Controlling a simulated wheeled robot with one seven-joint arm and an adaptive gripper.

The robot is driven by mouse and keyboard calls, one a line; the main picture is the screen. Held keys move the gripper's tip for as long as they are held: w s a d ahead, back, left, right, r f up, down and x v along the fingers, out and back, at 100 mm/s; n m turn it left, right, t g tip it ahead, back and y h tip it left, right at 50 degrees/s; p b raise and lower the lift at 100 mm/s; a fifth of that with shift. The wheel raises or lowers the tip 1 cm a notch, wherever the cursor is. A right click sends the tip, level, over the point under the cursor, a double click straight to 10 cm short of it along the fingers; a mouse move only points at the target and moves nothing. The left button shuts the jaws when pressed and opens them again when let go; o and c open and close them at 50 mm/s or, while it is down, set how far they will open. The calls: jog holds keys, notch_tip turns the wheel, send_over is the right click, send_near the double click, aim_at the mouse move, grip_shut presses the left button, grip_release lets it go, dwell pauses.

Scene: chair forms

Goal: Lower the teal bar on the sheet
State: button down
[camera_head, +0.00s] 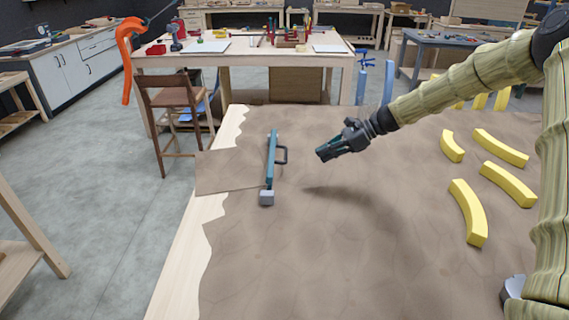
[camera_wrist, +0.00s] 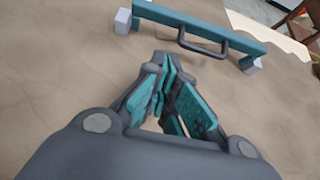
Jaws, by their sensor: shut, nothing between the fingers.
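The teal bar (camera_head: 271,160) has a dark loop handle on its right side and a pale grey block at its near end. It rests at the left part of the brown sheet (camera_head: 330,250), by a separate-looking brown flap (camera_head: 232,171). In the wrist view the bar (camera_wrist: 200,27) lies across the top with its handle (camera_wrist: 203,45) towards me and a pale block at each end. My gripper (camera_head: 322,155) is above the sheet, to the right of the bar and apart from it. Its fingers (camera_wrist: 168,65) are shut and empty.
Several yellow curved pieces (camera_head: 468,212) lie on the right of the sheet. Pale wood (camera_head: 180,270) shows along the table's left edge. A wooden chair (camera_head: 172,110) and a workbench (camera_head: 240,57) stand beyond. The sheet's near middle is clear.

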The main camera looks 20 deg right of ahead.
jog(key=x, duration=0.1)
jog(key=p+x, duration=0.1)
jog(key=x, duration=0.3)
jog(key=shift+w, duration=0.3)
jog(key=a, duration=0.1)
jog(key=a+f+p, duration=0.1)
jog(key=a, duration=0.1)
jog(key=shift+s+a+f+p, duration=0.25)
jog(key=shift+s+a+p, duration=0.05)
jog(key=shift+a+p, duration=0.1)
jog(key=shift+w+a+f+p, duration=0.3)
jog(key=shift+w+a, duration=0.1)
jog(key=shift+a, duration=0.2)
jog(key=shift+w+a+f+p, duration=0.25)
jog(key=shift+w+a, duration=0.2)
jog(key=shift+a, duration=0.15)
jog(key=shift+w+a+r, duration=0.1)
jog(key=shift+w+a, duration=0.1)
jog(key=shift+a, duration=0.15)
jog(key=shift+s+a+r+p, duration=0.25)
jog(key=shift+a+r+p, duration=0.15)
jog(key=shift+a, duration=0.15)
jog(key=shift+w+f, duration=0.25)
jog(key=shift+s+r, duration=0.15)
jog(key=shift+a, duration=0.1)
jog(key=shift+a+r, duration=0.1)
